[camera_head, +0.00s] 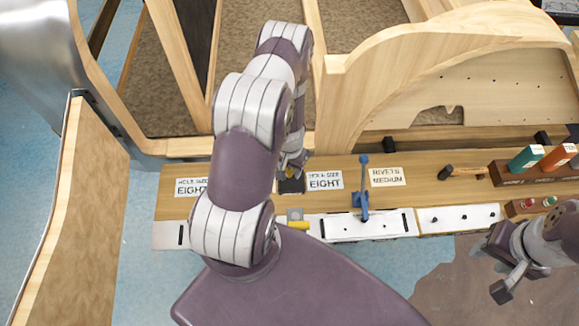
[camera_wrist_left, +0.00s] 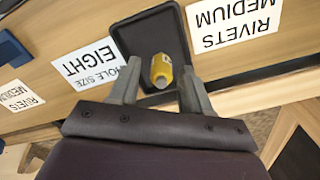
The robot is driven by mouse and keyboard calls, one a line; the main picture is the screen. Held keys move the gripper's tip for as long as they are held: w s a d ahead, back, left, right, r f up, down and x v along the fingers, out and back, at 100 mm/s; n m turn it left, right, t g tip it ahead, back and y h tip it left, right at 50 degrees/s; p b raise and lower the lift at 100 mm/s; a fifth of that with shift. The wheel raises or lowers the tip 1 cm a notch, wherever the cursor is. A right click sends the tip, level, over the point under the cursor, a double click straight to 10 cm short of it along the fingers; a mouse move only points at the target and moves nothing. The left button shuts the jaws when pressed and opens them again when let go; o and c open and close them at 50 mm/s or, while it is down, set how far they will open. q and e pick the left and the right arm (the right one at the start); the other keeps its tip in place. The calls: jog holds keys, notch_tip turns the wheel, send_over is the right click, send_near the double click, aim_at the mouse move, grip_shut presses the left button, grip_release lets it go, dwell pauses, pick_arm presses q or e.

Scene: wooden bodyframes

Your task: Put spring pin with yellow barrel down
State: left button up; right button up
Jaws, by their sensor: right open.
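The spring pin with the yellow barrel (camera_wrist_left: 161,70) shows end-on in the left wrist view, over a small black tray (camera_wrist_left: 133,38). Whether it rests on the tray's bottom is hard to tell. My left gripper (camera_wrist_left: 158,84) is above the tray, its fingers on either side of the barrel with gaps visible, so it looks open. In the head view my left gripper (camera_head: 292,166) is partly hidden by my arm, over the tray (camera_head: 291,186). My right gripper (camera_head: 500,268) is open and empty at the right.
The wooden bench carries labels "HOLE SIZE EIGHT" (camera_head: 325,180) and "RIVETS MEDIUM" (camera_head: 387,177). A blue upright clamp (camera_head: 363,190), a hammer (camera_head: 462,173) and a rack with green and orange items (camera_head: 540,165) stand to the right. A wooden bodyframe (camera_head: 440,75) rises behind. Another yellow piece (camera_head: 298,225) lies near the front.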

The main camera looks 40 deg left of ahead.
pick_arm(q)
jog(key=shift+w+d+r, duration=0.1)
jog(key=shift+d, duration=0.15)
jog(key=shift+a+r, duration=0.1)
jog(key=shift+r, duration=0.15)
notch_tip(320, 180, up, 12)
jog(key=p, duration=0.6)
notch_tip(320, 180, up, 13)
jog(key=m, duration=0.1)
send_over(291, 169)
jog(key=w+d, duration=0.2)
jog(key=d, duration=0.5)
jog(key=s+d+r, duration=0.2)
jog(key=s+r, duration=0.2)
jog(key=r, duration=0.1)
jog(key=s+d+r+m+t, duration=0.1)
jog(key=s+d+r, duration=0.2)
jog(key=s+r, duration=0.1)
jog(key=shift+s+d+r, duration=0.15)
jog(key=shift+d+r, duration=0.15)
jog(key=shift+r, duration=0.6)
pick_arm(e)
jog(key=shift+d+r, duration=0.2)
jog(key=shift+r, duration=2.6)
